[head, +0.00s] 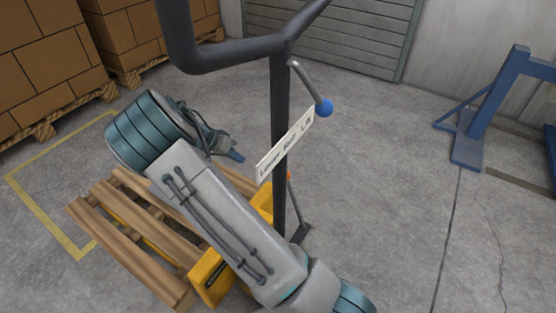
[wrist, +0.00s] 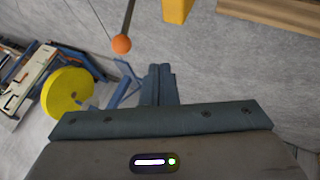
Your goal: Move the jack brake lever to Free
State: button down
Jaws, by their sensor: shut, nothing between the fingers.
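The pallet jack (head: 279,130) stands with its dark handle upright in the middle of the head view. A lever with an orange knob, seemingly the brake lever, shows low beside the post (head: 289,175), partly hidden. In the wrist view the orange knob (wrist: 121,44) sits on a thin dark rod, ahead and left of my fingertips and apart from them. My gripper (wrist: 160,70) is shut and empty. In the head view my gripper (head: 236,156) is left of the post, above the pallet. No Free mark is readable.
A blue-knobbed lever (head: 324,108) and a Lower/Run/Lift plate (head: 285,145) are on the handle. A wooden pallet (head: 125,230) lies under my arm. Stacked boxes (head: 45,60) stand at left, a blue frame (head: 490,105) at right. Floor between post and frame is clear.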

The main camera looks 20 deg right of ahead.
jog(key=s+d+f+b, duration=0.3)
jog(key=d+f, duration=0.4)
jog(key=d, duration=0.3)
jog(key=shift+s+b, duration=0.35)
jog(key=shift+b, duration=0.55)
